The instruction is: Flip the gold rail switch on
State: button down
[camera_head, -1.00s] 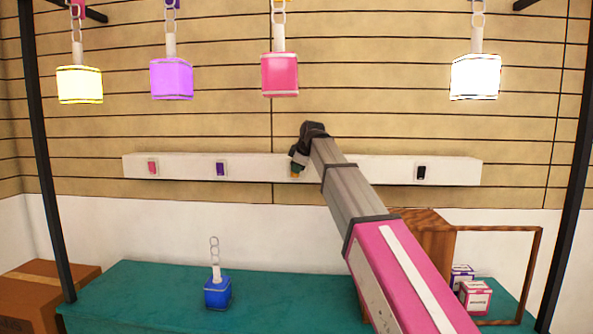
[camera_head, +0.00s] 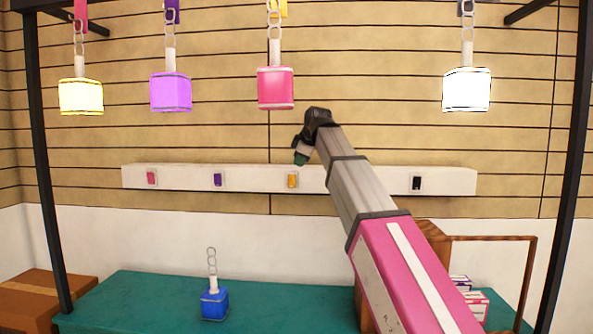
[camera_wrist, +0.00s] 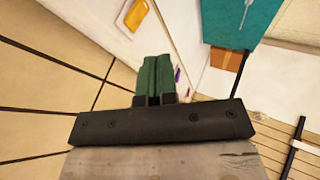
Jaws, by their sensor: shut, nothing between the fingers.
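The gold rail switch (camera_head: 292,180) is a small yellow-orange rocker on the white wall rail (camera_head: 255,178), between the purple switch (camera_head: 217,180) and the black switch (camera_head: 416,183). It also shows near the top of the wrist view (camera_wrist: 137,13). My gripper (camera_head: 301,158) is just above and slightly right of it in the head view, apart from it. The green fingers (camera_wrist: 153,78) are pressed together with nothing between them. I cannot tell how far the fingertips are from the rail.
Yellow (camera_head: 81,96), purple (camera_head: 171,92), pink (camera_head: 275,88) and white (camera_head: 466,90) lanterns hang above. A blue lantern (camera_head: 214,304) stands on the teal table (camera_head: 130,300). A pink switch (camera_head: 151,178) is at the rail's left. A wooden frame (camera_head: 534,270) and boxes stand right.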

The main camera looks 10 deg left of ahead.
jog(key=shift+s+d+r, duration=0.2)
jog(key=shift+s+r, duration=0.05)
jog(key=shift+r, duration=0.2)
jog(key=shift+s+d+f+g, duration=0.1)
jog(key=shift+s+f+g, duration=0.05)
jog(key=shift+f+g, duration=0.45)
